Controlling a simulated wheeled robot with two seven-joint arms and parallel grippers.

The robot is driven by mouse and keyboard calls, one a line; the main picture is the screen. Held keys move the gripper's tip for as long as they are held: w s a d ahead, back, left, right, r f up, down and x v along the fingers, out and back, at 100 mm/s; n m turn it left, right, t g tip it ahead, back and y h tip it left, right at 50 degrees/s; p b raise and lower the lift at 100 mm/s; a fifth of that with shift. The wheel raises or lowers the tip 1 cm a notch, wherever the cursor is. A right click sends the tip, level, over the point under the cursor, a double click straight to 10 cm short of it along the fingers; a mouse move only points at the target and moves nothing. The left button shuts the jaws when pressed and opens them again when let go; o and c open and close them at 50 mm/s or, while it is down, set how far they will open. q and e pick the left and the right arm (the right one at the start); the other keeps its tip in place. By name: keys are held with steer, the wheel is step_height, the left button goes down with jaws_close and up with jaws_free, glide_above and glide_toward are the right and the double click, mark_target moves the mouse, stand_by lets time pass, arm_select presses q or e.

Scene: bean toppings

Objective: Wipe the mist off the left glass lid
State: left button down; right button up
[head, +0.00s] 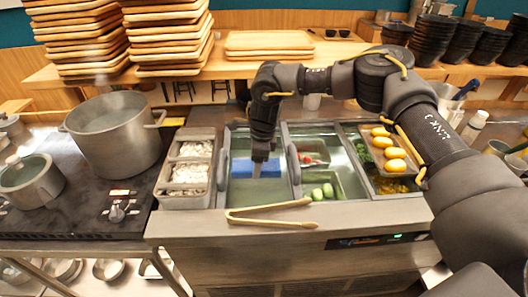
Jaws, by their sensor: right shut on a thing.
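The left glass lid (258,193) lies over the left bay of the counter unit, framed in metal. It looks pale and hazy; I cannot tell how far the mist spreads. My right gripper (258,168) points down over the lid's middle and is shut on a flat blue cloth or sponge (240,168). The blue thing appears to lie on or just above the glass; contact is not clear. My arm and gripper hide part of the lid's far end. My left gripper is not in view.
Wooden tongs (270,214) lie along the counter's front edge. A second lid (333,155) covers vegetables to the right. A three-part topping tray (188,172) stands left of the lid, then a big pot (113,135) on the stove. Stacked wooden trays (168,35) stand behind.

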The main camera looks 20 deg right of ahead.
steer(key=shift+r+p, duration=0.55)
steer(key=shift+r, duration=0.7)
steer(key=shift+d, duration=0.1)
